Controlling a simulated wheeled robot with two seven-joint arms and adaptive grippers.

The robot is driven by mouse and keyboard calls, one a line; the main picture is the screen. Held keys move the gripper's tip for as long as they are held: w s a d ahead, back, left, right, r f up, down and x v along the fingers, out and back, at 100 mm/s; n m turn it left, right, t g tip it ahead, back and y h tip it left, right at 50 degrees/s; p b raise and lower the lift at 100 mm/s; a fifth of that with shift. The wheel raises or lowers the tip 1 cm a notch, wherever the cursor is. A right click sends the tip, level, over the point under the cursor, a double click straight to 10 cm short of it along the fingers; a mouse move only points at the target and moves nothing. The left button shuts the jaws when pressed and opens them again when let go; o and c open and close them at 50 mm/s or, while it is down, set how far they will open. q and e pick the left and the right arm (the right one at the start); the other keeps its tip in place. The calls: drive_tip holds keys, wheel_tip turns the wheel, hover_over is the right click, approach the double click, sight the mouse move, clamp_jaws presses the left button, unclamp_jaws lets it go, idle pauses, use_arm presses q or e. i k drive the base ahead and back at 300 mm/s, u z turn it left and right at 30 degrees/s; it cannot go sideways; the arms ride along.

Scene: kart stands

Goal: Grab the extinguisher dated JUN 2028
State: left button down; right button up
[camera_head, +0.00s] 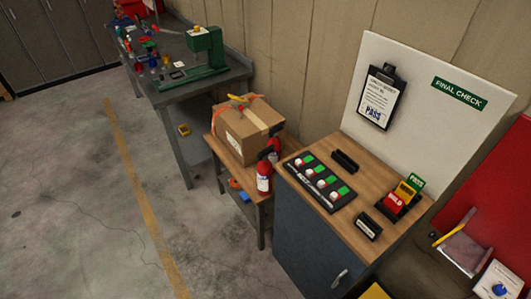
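A red fire extinguisher (264,182) with a black top and a whitish label stands upright at the right front of a small wooden stand (228,163), beside a cardboard box. A second red shape (274,144) with a dark part shows just behind it, mostly hidden; it looks like another extinguisher. The label is too small for me to read any date. Neither of my grippers shows in the head view.
The cardboard box (243,133) fills much of the stand's top. A wood-topped cabinet (318,228) with a switch panel (319,182) is close on the right. A workbench (185,97) with a green machine (205,55) stands behind. The floor (100,200) at left is clear.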

sight(274, 157)
drive_tip(key=u, duration=0.45)
drive_tip(key=k, duration=0.6)
drive_tip(key=u, duration=1.1)
drive_tip(key=i, duration=1.6)
drive_tip(key=z, duration=0.25)
drive_tip(key=i, duration=1)
drive_tip(key=z, duration=0.75)
